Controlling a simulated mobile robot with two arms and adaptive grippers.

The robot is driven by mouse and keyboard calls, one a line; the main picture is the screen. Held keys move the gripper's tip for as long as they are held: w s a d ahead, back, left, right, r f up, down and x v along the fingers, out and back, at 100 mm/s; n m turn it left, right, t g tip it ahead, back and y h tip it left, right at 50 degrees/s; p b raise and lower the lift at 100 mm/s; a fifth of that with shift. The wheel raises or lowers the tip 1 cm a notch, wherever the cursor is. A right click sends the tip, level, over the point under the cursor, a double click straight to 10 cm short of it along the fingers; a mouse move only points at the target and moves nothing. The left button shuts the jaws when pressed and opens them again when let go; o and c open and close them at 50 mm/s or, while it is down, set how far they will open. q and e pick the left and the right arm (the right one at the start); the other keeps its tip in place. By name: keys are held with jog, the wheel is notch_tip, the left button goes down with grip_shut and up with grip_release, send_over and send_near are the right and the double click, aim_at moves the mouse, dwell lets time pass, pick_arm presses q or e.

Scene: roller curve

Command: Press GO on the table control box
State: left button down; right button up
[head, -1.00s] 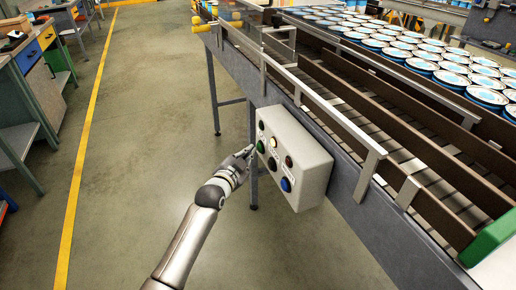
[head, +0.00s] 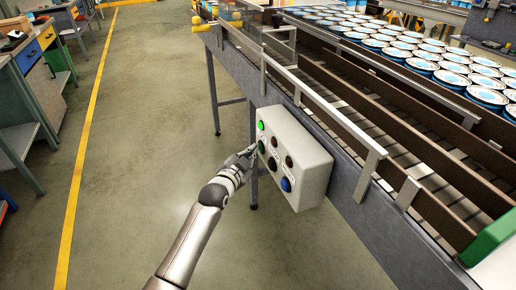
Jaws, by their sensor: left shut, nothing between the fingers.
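The grey control box (head: 310,172) is fixed to the side of the conveyor table. Its face has a row of small lamps above a row of buttons. The leftmost lamp (head: 261,126) glows green and the other lamps are dark. Below it is a green button (head: 262,147), then a black button (head: 273,164) and a blue button (head: 286,185). My left gripper (head: 252,151) is shut and empty, its tips at the green button; I cannot tell if they touch it. The button labels are too small to read. My right gripper is not in view.
The roller conveyor (head: 350,115) with metal guard rails runs above and behind the box. Many blue-and-white cans (head: 455,80) stand beyond it. A table leg (head: 253,185) is behind my gripper. The floor to the left is clear, with a yellow line (head: 82,165).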

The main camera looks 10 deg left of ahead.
pick_arm(q)
jog(key=shift+s+a, duration=0.1)
jog(key=shift+s+a+p, duration=0.4)
jog(key=shift+s+a, duration=0.05)
jog(key=shift+a, duration=0.15)
jog(key=shift+s+a+p, duration=0.45)
jog(key=shift+s+a, duration=0.25)
jog(key=shift+a, duration=0.35)
jog(key=shift+s+a+p, duration=0.45)
jog(key=shift+s+a, duration=0.25)
jog(key=shift+a, duration=0.35)
